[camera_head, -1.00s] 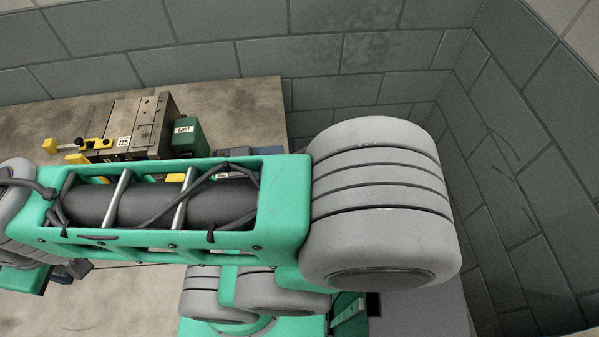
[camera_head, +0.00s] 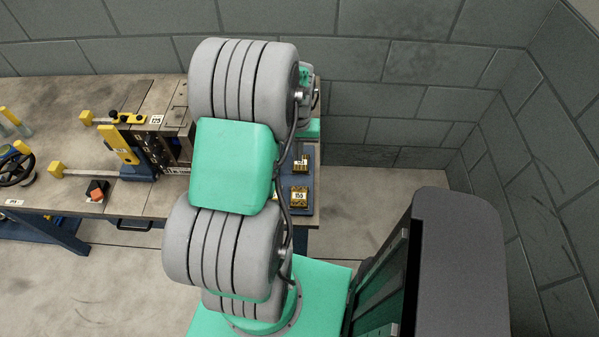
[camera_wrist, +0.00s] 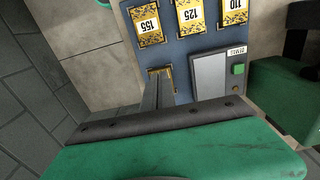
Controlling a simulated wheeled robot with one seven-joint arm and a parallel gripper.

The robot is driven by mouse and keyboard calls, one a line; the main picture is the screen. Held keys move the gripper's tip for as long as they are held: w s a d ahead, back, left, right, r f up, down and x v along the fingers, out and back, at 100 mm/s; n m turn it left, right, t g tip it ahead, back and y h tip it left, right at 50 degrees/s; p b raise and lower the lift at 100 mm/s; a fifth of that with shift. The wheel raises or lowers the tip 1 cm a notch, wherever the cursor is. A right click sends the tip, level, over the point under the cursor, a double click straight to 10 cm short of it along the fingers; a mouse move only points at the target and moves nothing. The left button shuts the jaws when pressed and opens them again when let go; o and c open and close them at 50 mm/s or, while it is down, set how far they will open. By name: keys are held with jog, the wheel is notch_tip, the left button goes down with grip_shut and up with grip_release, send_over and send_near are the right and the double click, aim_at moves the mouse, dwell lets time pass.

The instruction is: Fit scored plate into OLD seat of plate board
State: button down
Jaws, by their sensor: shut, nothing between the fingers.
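In the wrist view, the blue plate board (camera_wrist: 208,43) carries a row of black-and-yellow plates: the 155 plate (camera_wrist: 147,24), the 125 plate (camera_wrist: 190,15) and the 110 plate (camera_wrist: 233,12). A yellow-edged seat (camera_wrist: 168,70) lies below the 155 plate, partly hidden by my fingers. My gripper (camera_wrist: 159,78) is shut and empty, its fingertips over that seat; contact is unclear. I cannot tell which plate is scored, or read an OLD mark. In the head view, the board (camera_head: 311,178) shows at the bench's right end; my arm hides my gripper.
A grey box with a green button (camera_wrist: 238,69) is beside the seat. The bench (camera_head: 60,95) holds a mould fixture (camera_head: 150,150) with yellow handles, a black handwheel (camera_head: 15,170) and an orange-and-black block (camera_head: 97,190). Walls stand behind and right; floor is clear right of the bench.

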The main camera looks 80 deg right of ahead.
aim_at(299, 177)
jog(key=f+p, duration=0.1)
jog(key=f, duration=0.9)
jog(key=shift+s, duration=0.2)
